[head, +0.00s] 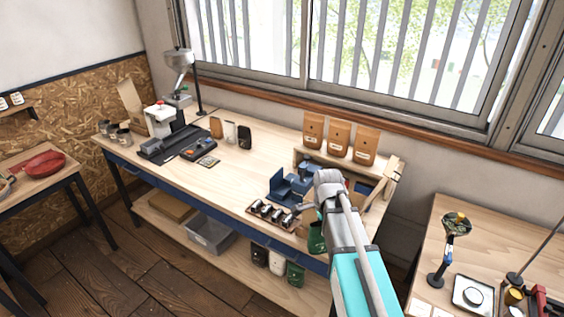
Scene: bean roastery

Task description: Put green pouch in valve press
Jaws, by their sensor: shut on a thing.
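A green pouch (317,239) hangs from my gripper (316,216), just off the front edge of the workbench. My gripper is shut on its upper part; the arm partly hides the fingers and the pouch's right side. The blue valve press (281,187) stands on the bench behind and to the left of my gripper, its right part hidden by my arm. Another green pouch (296,273) stands on the lower shelf, under the bench.
A wooden rack with several metal parts (271,212) lies in front of the press. Three kraft bags (339,136) stand on a riser at the back. Small brown, white and black pouches (245,137) stand mid-bench. The bench (225,181) is clear left of the press.

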